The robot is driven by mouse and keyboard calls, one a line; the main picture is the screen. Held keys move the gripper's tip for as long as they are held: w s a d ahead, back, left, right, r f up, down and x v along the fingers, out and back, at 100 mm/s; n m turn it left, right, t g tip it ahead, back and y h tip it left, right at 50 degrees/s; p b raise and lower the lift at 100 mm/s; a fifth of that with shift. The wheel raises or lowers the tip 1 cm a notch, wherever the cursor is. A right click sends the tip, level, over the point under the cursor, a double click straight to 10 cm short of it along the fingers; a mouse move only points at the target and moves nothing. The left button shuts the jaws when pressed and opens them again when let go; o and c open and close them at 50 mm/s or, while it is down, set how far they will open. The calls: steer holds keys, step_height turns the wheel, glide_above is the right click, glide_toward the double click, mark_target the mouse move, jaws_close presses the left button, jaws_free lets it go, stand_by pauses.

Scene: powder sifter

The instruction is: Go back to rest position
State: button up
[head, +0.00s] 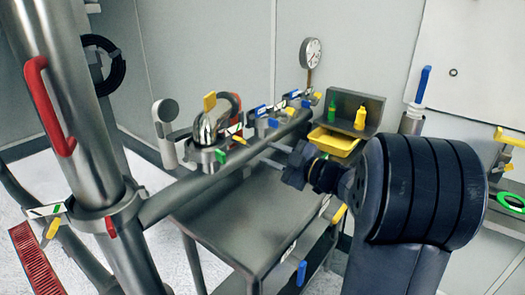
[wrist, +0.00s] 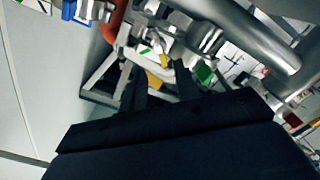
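My gripper (head: 268,154) is at the middle of the head view, pointing left over the steel table (head: 232,222), near a long steel pipe (head: 190,197). In the wrist view, two dark fingers of my gripper (wrist: 160,75) stand apart with a gap between them. Nothing is seen held in the gap. Steel fittings and a yellow part show beyond the fingers. My dark arm comes in from the lower right and hides part of the table's right side.
A thick steel column (head: 75,110) with a red handle (head: 48,105) stands at left. A yellow tray (head: 333,142) and small bottles (head: 361,117) sit at back right. Floor shows at left.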

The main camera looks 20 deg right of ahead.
mark_target(246, 144)
steer(key=shift+s+d, duration=0.1)
steer(key=shift+s, duration=0.05)
steer(key=x, duration=1)
steer(key=shift+w+a, duration=0.2)
steer(key=shift+w, duration=0.1)
steer(key=shift+p, duration=0.35)
